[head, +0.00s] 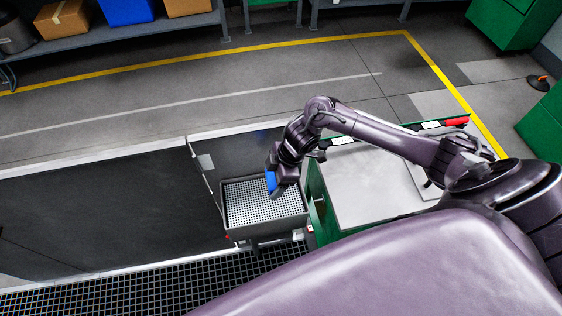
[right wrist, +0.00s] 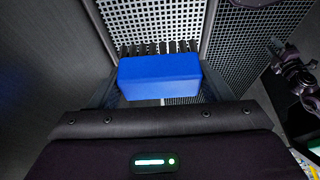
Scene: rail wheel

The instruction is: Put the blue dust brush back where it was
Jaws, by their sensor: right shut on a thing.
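The blue dust brush (right wrist: 160,76) is between the fingers of my right gripper (right wrist: 160,92) in the right wrist view, with dark bristles showing along its far side. In the head view the brush (head: 271,182) shows as a small blue patch under my right gripper (head: 277,186), over the right part of a grey tray with a perforated bottom (head: 245,203). The gripper is shut on the brush. I cannot tell whether the bristles touch the tray. My left gripper is not in view.
A green cart with a grey top (head: 365,185) stands right of the tray, with a red-handled tool (head: 456,122) at its back edge. A dark mat (head: 100,215) lies left, and a black floor grating (head: 170,293) in front. A shelf with boxes (head: 130,33) stands far back.

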